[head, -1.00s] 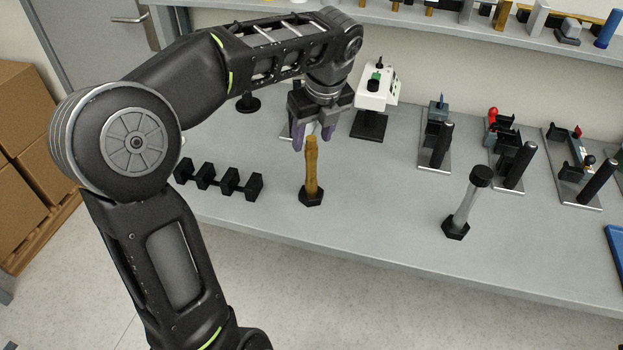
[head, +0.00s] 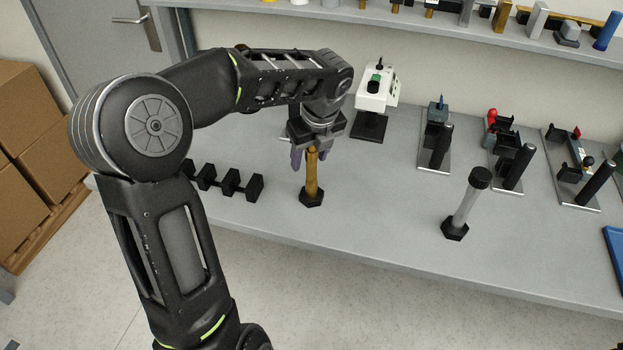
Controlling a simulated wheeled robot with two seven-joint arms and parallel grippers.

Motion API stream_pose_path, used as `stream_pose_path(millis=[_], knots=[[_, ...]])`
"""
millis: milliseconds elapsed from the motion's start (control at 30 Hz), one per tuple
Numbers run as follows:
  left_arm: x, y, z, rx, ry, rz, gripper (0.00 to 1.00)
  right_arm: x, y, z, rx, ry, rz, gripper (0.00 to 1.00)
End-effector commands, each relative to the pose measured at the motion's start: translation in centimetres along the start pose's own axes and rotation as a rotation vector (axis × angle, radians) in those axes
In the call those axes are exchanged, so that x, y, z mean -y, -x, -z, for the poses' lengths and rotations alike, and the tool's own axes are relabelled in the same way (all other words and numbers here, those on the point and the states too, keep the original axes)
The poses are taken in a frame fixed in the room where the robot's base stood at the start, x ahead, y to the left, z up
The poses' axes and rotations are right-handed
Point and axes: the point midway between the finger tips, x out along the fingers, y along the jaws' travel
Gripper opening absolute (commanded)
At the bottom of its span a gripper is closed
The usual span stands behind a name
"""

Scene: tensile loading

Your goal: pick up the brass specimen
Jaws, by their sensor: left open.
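The brass specimen (head: 312,180) stands upright in a black hexagonal base on the grey bench. My left gripper (head: 309,158) points down over it. Its purple fingers are open, with the specimen's top at or between them; I cannot tell whether they touch it. The upper end of the specimen is partly hidden by the gripper. My right gripper is not in view.
A clear-grey specimen with a black cap (head: 467,203) stands in its own base to the right. A black rack (head: 230,181) sits to the left. A white device (head: 377,90) and several fixtures stand behind. The bench (head: 380,220) is clear between the two specimens.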

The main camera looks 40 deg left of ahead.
Motion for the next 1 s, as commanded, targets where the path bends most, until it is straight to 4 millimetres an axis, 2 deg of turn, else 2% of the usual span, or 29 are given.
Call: stream_pose_path(millis=[533, 1000], knots=[[0.03, 0.07, -0.02, 0.001, 0.000, 0.001, 0.51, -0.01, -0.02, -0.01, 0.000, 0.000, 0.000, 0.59], [0.03, 0.07, -0.02, 0.001, 0.000, 0.001, 0.12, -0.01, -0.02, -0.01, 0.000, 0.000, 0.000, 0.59]])
